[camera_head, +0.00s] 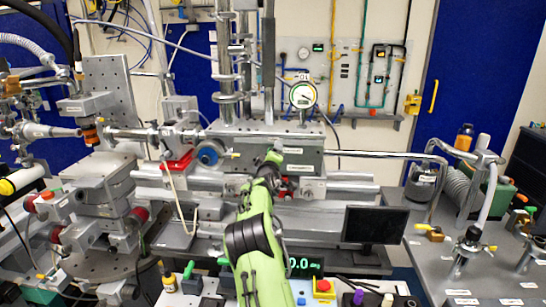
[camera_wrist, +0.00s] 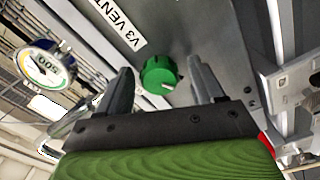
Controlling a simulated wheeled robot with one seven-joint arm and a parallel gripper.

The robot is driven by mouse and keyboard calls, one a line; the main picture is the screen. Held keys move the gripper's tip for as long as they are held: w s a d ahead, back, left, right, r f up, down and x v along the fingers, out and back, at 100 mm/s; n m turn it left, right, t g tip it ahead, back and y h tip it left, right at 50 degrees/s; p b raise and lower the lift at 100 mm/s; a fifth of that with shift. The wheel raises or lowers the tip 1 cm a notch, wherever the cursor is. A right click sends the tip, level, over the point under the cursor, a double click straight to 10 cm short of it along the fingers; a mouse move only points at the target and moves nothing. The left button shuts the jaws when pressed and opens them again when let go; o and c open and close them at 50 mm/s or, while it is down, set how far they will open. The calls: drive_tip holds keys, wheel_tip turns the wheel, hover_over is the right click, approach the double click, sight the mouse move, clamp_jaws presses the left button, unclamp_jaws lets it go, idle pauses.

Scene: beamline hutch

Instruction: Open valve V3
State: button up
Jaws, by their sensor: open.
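The V3 knob (camera_wrist: 157,75) is a round green knob with a white mark on its rim, on a grey panel in the wrist view. A white label reading "V3 VENT" (camera_wrist: 125,32) is beside it on the panel. My gripper (camera_wrist: 161,65) is open, with one dark finger on each side of the knob. Gaps show between the knob and both fingers, so I see no contact. How deep the fingertips reach along the knob is hard to tell. In the head view my green arm reaches up to the panel (camera_head: 310,165) and hides much of the knob area.
A dial gauge (camera_head: 303,95) stands above the panel; a round gauge (camera_wrist: 42,67) also shows at left in the wrist view. A black monitor (camera_head: 375,225) stands to the right of my arm. Pipes and a blue round fitting (camera_head: 208,153) are left of it.

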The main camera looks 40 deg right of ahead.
drive_tip(key=b+v, duration=0.3)
drive_tip(key=v, duration=1.2)
drive_tip(key=shift+s+a, duration=0.15)
drive_tip(key=shift+a, duration=0.2)
